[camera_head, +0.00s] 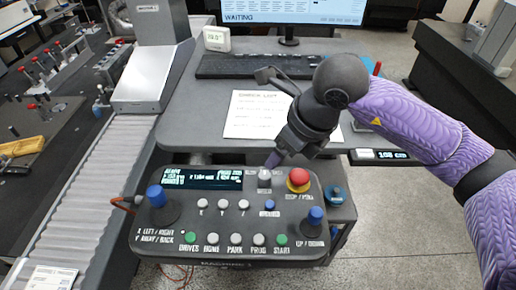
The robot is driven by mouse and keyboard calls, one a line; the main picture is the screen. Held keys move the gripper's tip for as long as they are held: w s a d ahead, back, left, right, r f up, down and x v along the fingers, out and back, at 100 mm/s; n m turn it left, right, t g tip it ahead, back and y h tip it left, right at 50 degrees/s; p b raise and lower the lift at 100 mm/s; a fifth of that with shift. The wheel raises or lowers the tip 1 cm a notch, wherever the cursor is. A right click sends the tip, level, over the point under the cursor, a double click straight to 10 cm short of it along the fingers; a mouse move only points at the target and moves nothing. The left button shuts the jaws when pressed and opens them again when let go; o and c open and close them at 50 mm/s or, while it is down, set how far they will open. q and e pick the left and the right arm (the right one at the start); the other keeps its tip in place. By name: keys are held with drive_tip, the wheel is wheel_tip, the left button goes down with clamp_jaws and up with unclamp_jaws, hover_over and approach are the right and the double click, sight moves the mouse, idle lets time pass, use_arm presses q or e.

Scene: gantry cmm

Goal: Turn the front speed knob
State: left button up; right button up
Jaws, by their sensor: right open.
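The small grey speed knob (264,181) stands on the sloped control panel (168,255), right of its dark display (203,179) and left of the red stop button (299,177). My right gripper (273,162) reaches in from the upper right, pointing down. Its open fingertips are right above or at the knob's top. I cannot tell whether they touch it, and the far finger is largely hidden. My left gripper is out of view.
Two blue-topped joysticks (156,196) (315,215) flank the panel, with rows of small buttons between. Behind are a checklist sheet (258,114), a keyboard (258,67) and a monitor (293,12). A roller conveyor (85,190) runs along the left.

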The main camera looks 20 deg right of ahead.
sight(266, 176)
drive_tip(key=x, duration=0.9)
drive_tip(key=shift+s+f, duration=0.1)
drive_tip(key=shift+s, duration=0.1)
drive_tip(key=shift+a+f, duration=0.1)
drive_tip(key=shift+f, duration=0.15)
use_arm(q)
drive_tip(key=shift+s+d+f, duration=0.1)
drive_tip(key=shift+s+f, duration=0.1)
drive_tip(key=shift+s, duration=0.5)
use_arm(e)
drive_tip(key=shift+c, duration=0.4)
drive_tip(key=shift+c, duration=1.1)
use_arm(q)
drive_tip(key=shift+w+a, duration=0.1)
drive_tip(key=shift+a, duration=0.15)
use_arm(e)
clamp_jaws()
